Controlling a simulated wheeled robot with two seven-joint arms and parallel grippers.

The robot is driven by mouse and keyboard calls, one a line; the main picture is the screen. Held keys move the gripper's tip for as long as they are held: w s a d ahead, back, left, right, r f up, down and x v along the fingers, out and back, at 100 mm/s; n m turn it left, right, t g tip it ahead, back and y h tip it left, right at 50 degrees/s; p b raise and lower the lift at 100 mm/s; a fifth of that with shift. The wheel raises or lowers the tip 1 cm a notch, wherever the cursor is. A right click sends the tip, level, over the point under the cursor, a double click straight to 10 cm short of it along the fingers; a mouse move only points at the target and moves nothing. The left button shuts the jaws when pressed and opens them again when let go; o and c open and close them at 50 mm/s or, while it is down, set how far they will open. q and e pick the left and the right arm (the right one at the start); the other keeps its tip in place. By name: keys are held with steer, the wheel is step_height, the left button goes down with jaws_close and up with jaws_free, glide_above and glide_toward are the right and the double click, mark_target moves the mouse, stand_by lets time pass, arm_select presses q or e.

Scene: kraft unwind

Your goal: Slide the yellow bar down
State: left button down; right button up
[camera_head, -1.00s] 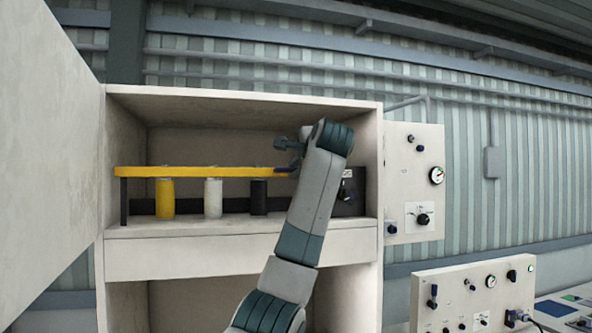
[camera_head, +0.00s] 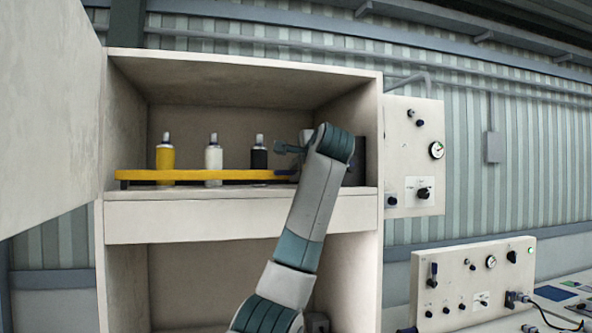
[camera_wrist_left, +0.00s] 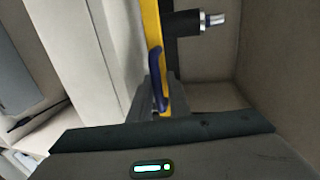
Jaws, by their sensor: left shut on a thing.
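The yellow bar (camera_head: 210,175) lies level across the front of the cabinet shelf, low and close to the shelf board. It passes in front of the feet of a yellow bottle (camera_head: 165,158), a white bottle (camera_head: 213,158) and a black bottle (camera_head: 259,159). My left gripper (camera_head: 293,169) is at the bar's right end, partly hidden behind my wrist. In the left wrist view the gripper (camera_wrist_left: 164,95) is shut on the dark blue handle (camera_wrist_left: 157,78) of the yellow bar (camera_wrist_left: 152,30). My right gripper is out of view.
The open cabinet (camera_head: 240,218) surrounds the shelf, with its door (camera_head: 50,110) swung out at left. A panel with a gauge (camera_head: 412,150) is fixed to its right side. A second control panel (camera_head: 470,280) stands at lower right.

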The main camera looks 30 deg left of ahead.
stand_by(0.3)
arm_select(q)
steer(key=c, duration=1.8)
jaws_free()
steer(key=shift+s+d, duration=0.1)
steer(key=shift+b+v, duration=3.95)
steer(key=shift+v, duration=4.65)
